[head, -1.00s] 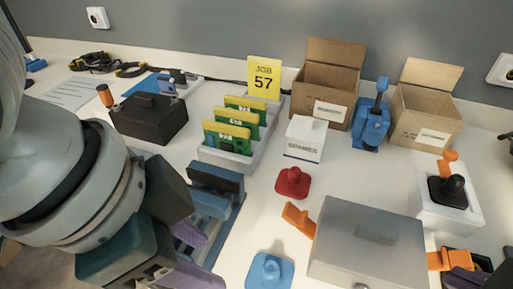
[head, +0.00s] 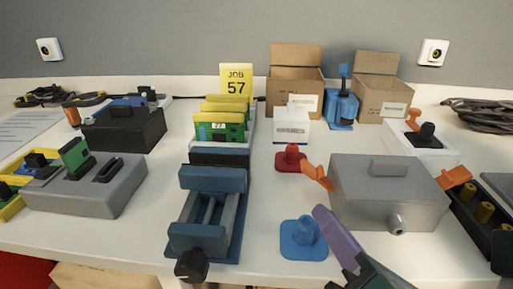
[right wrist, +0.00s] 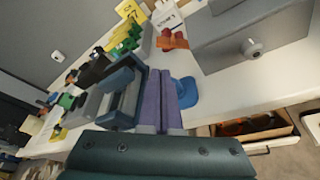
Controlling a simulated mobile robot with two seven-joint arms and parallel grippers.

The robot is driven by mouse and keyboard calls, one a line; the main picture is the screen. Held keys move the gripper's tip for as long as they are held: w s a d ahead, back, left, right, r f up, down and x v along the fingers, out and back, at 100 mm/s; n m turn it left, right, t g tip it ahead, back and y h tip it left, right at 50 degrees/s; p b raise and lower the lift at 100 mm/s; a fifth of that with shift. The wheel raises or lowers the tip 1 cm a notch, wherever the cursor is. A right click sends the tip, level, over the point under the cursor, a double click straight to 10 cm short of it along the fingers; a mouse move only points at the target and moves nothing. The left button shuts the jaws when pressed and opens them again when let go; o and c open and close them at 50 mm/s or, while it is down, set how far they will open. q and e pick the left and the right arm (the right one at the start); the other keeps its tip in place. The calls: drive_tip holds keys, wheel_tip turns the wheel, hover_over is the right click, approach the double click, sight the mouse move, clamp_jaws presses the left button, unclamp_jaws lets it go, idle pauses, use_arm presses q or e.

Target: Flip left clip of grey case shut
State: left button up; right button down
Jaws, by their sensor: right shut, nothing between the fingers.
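The grey case (head: 388,200) stands on the right half of the table with its lid down and a round knob on its front. Its left orange clip (head: 317,177) juts outward and up from the left side, not flat against the wall. The right orange clip (head: 455,178) also sticks out. My right gripper (head: 322,212), with purple fingers, is shut and empty in front of the case's left front corner, apart from the left clip. In the right wrist view the shut fingers (right wrist: 160,75) show below the left clip (right wrist: 173,41) and the case (right wrist: 245,32). My left gripper is out of view.
A blue knobbed piece (head: 303,240) lies close left of my right gripper. A red one (head: 290,158) sits behind the left clip. A blue vise (head: 211,205) stands further left. A black tray (head: 485,215) is right of the case.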

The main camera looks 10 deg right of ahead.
sight(319, 174)
drive_tip(key=shift+w, duration=0.15)
drive_tip(key=b+x, duration=0.2)
drive_tip(key=x, duration=0.7)
drive_tip(key=shift+w+f, duration=0.15)
drive_tip(key=shift+w, duration=0.2)
